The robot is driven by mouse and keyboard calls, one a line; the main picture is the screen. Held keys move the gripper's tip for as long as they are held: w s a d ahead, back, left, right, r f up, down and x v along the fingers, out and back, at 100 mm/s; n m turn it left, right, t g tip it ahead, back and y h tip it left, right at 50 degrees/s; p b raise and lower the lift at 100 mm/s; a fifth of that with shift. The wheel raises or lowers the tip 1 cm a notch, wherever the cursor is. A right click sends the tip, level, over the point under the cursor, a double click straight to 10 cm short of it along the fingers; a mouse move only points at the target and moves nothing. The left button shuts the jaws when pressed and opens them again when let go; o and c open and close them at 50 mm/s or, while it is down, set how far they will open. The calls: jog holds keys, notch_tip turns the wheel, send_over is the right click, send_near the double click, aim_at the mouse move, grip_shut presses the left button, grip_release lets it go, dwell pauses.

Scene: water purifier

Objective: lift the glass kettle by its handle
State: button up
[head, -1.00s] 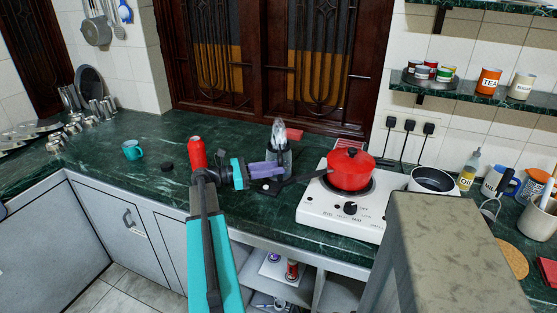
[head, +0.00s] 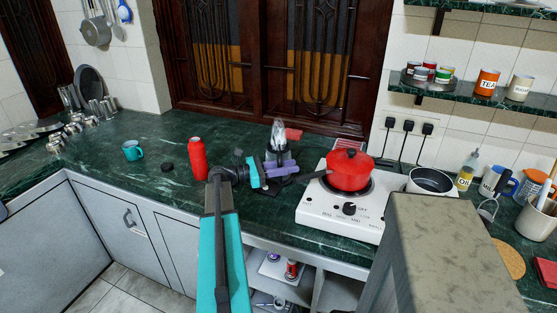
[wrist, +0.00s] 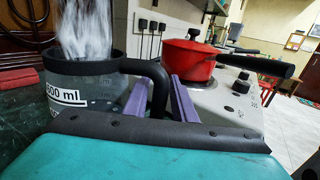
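In the head view the kettle (head: 279,146) stands on the counter, partly hidden by my gripper (head: 280,168). My gripper's purple fingers (wrist: 160,100) are apart in the wrist view, one on each side of the handle's lower part. I cannot tell whether either finger touches it. A whitish, blurred stream (wrist: 85,28) shows above and in the kettle's mouth.
A white stove (head: 335,214) with a red pot (head: 350,170) stands just right of the kettle; the pot's dark handle points toward my gripper. A red bottle (head: 197,158) stands left of my arm. The green counter (head: 140,185) is mostly clear at the left.

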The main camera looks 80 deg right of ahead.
jog(key=shift+s+d, duration=0.25)
jog(key=shift+s, duration=0.2)
grip_shut()
